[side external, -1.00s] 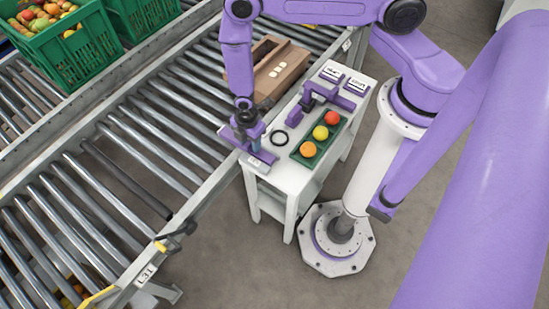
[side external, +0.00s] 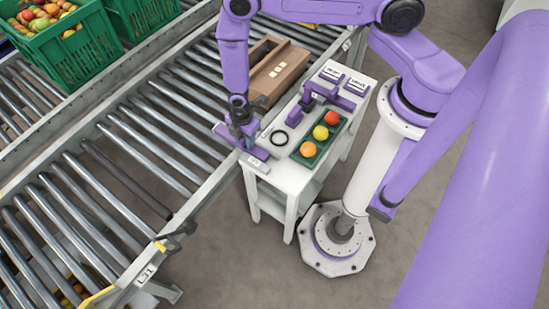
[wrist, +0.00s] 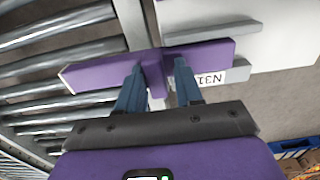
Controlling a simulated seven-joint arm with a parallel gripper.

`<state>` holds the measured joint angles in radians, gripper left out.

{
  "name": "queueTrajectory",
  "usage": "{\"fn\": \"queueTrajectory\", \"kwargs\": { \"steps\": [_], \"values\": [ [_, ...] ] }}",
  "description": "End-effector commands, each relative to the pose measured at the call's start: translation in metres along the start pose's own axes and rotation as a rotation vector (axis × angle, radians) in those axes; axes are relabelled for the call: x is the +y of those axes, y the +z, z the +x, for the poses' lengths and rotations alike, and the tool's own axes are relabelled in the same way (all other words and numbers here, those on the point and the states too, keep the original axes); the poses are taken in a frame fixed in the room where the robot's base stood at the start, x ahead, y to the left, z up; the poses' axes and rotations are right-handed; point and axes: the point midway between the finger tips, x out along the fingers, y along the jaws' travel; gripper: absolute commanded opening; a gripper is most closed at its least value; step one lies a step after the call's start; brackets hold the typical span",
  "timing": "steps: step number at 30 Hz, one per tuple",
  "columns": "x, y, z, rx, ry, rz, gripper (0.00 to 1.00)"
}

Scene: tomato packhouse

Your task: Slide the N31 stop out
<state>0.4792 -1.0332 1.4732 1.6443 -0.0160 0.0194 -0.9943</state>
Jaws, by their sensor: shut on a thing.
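The N31 stop is a purple bar with an upright tab, seen in the side view (side external: 226,133) and the wrist view (wrist: 92,72). It sits at the conveyor's near rail, its left end out over the rollers. Its right part lies along a grey holder (wrist: 238,72) with an N31 label, upside down in the wrist view. My gripper (side external: 247,138) points down over the stop. In the wrist view its blue fingers (wrist: 159,84) are shut on the tab, one on each side. The fingers hide part of the tab.
A brown box (side external: 277,70) lies on the rollers. The rollers left of the stop are clear.

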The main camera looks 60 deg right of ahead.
Motion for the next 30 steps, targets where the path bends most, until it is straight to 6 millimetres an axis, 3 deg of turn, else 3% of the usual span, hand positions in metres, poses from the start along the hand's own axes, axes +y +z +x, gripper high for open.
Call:
{"fn": "queueTrajectory", "kwargs": {
  "steps": [1,30],
  "values": [
    [-0.007,-0.004,0.011,0.001,0.001,-0.006,0.04],
    [0.018,-0.004,0.011,0.001,0.002,-0.007,0.04]
  ]
}}
